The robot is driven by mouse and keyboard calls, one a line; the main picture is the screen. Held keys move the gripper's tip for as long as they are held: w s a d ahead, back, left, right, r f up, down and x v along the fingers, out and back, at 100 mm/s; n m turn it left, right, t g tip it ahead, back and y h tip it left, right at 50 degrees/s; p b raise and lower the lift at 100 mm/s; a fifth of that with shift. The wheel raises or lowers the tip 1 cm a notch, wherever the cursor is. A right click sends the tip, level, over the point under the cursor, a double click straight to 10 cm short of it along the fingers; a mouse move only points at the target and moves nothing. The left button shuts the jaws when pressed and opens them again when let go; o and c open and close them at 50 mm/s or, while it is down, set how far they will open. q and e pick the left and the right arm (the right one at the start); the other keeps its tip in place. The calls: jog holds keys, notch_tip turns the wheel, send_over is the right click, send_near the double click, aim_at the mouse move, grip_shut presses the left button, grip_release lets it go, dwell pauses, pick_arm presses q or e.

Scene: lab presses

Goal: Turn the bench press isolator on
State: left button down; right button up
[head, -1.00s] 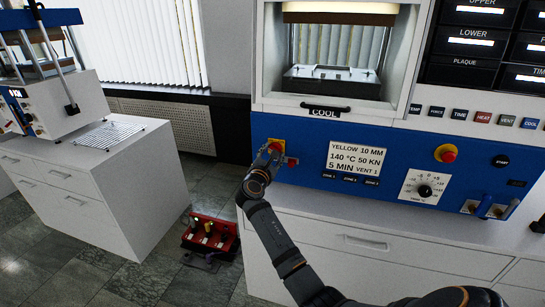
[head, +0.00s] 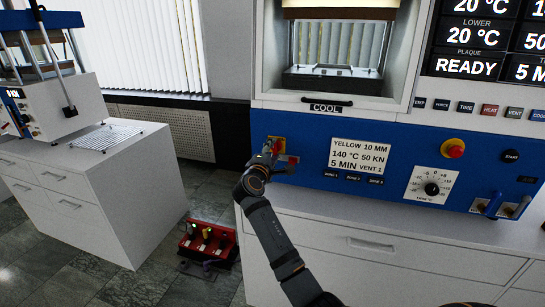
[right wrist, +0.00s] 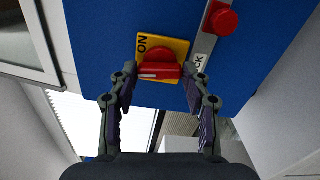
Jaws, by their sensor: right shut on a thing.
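The bench press isolator is a red rotary knob (right wrist: 158,68) on a yellow plate (right wrist: 142,45) marked ON, on the press's blue front panel. The white mark on its handle lies on the left in the right wrist view, on the side of the ON lettering. My right gripper (head: 274,150) is at the isolator and shut on its knob, fingers on either side. In the head view the gripper partly hides the knob. The press display (head: 475,40) is lit and reads 20 °C and READY. My left gripper is not in view.
A red emergency button (head: 454,151) and a dial (head: 432,188) sit farther right on the panel. A red button (right wrist: 223,20) is beside the isolator. A second press (head: 45,105) stands on the left cabinet. A red pedal box (head: 209,244) is on the floor between cabinets.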

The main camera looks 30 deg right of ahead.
jog(key=shift+f+m+b, duration=0.15)
jog(key=shift+m+b, duration=0.25)
jog(key=shift+m, duration=0.4)
jog(key=o, duration=1.1)
jog(key=shift+o, duration=0.2)
jog(key=shift+a, duration=0.1)
jog(key=v, duration=0.7)
jog(key=shift+s+a, duration=0.15)
